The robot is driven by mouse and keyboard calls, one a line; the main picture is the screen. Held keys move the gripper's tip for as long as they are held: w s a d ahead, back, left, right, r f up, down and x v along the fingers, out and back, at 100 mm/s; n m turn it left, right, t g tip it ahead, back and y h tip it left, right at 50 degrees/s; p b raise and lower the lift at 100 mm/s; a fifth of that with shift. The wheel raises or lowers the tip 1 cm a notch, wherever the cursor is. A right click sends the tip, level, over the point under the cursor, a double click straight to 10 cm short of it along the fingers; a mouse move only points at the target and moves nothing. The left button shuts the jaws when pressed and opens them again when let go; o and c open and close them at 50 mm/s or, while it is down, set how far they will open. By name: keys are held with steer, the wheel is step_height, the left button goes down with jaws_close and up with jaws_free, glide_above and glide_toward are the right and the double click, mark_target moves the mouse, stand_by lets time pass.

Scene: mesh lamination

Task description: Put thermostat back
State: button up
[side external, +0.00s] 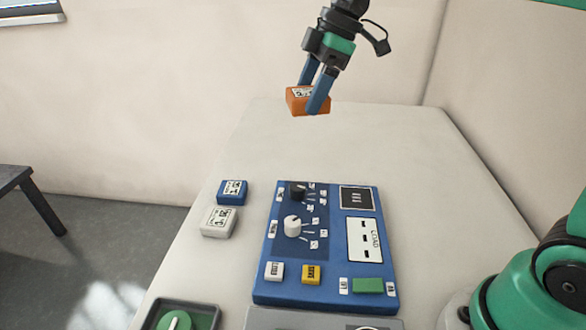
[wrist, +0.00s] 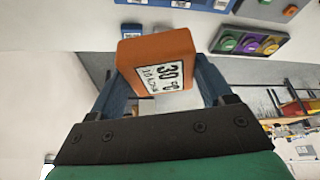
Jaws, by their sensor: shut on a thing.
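An orange block with a white printed label (side external: 296,102), likely the thermostat, is held in the air above the far part of the table. My gripper (side external: 309,100) is shut on it, with one blue finger on each side. In the wrist view the orange block (wrist: 150,52) sits between the fingers, and its label reads "30 °C" with smaller print below. A blue labelled block (side external: 232,190) and a white labelled block (side external: 217,222) lie on the table, left of the blue control panel (side external: 263,262). They are well apart from my gripper.
The panel carries a black knob (side external: 298,190), a white knob (side external: 292,226) and several buttons. A dark tray with a green dial (side external: 175,321) is at the bottom left. The pale table (side external: 330,150) is clear behind the panel. A dark bench (side external: 15,178) stands far left.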

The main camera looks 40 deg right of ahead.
steer(key=w+a+n+g, duration=0.1)
steer(key=w+a+n, duration=0.15)
steer(key=a, duration=0.75)
steer(key=n+g, duration=0.1)
steer(key=n, duration=0.2)
glide_above(206, 272)
steer(key=d, duration=0.1)
steer(key=shift+y, duration=0.4)
step_height(206, 272, down, 18)
steer(key=shift+d+f, duration=0.15)
steer(key=shift+f, duration=2.1)
steer(key=o, duration=1.4)
steer(key=shift+f, duration=0.1)
